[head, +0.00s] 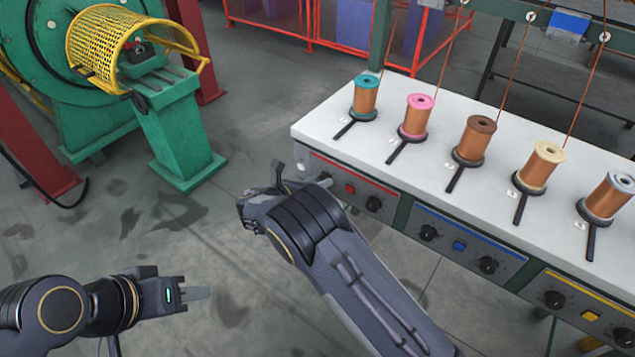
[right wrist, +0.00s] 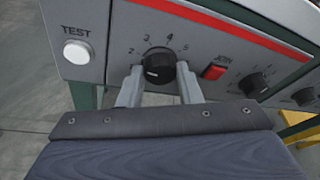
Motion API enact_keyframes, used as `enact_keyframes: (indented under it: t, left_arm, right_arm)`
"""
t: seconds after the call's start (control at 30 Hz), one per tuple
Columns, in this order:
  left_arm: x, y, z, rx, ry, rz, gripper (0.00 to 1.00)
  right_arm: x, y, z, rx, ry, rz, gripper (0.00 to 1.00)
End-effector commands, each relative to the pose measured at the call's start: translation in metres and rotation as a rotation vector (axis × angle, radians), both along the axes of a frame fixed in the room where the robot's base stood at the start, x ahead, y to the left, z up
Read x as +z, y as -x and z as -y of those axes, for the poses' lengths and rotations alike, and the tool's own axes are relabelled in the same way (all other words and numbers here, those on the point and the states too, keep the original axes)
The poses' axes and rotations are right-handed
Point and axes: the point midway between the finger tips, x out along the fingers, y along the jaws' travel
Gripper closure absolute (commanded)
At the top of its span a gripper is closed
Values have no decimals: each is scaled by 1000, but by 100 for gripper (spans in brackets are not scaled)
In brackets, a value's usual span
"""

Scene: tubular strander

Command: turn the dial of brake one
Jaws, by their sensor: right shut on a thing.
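The dial (right wrist: 158,65) is a round black knob with a white mark, on a grey panel (right wrist: 105,30) with a red stripe and a number scale. In the right wrist view my right gripper (right wrist: 157,80) has one finger on each side of the dial and is shut on it. In the head view the red-striped panel (head: 335,170) is at the left end of the bench, and my right arm hides this dial. My left gripper (head: 190,293) hangs over the floor at lower left, away from the panel. Its fingers overlap from this side, so their opening does not show.
A white TEST button (right wrist: 76,52) is left of the dial; a red button (right wrist: 214,72) and another black knob (right wrist: 258,84) are right. Several wire spools stand on the white bench top (head: 330,120). A green machine (head: 185,130) stands at upper left. Open floor lies between.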

Motion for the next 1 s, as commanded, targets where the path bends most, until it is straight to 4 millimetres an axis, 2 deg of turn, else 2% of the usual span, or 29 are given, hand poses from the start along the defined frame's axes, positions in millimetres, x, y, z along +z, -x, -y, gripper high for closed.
enact_keyframes:
  t: [0.13,0.17,0.3,0.33,0.67,1.0]
  left_arm:
    - [0,0,0,0,0,0,64]
    - [0,0,0,0,0,0,64]
    - [0,0,0,0,0,0,64]
    - [0,0,0,0,0,0,64]
    - [0,0,0,0,0,0,64]
    - [3,0,0,0,0,0,64]
  right_arm:
    - [-1,1,0,-2,-1,-1,91]
    - [-1,1,0,-2,-1,-1,67]
    - [-1,0,0,0,-1,-1,49]
    - [-1,0,0,0,-1,-1,47]
    - [1,3,-3,1,-2,0,47]
    - [16,39,-41,3,-2,1,47]
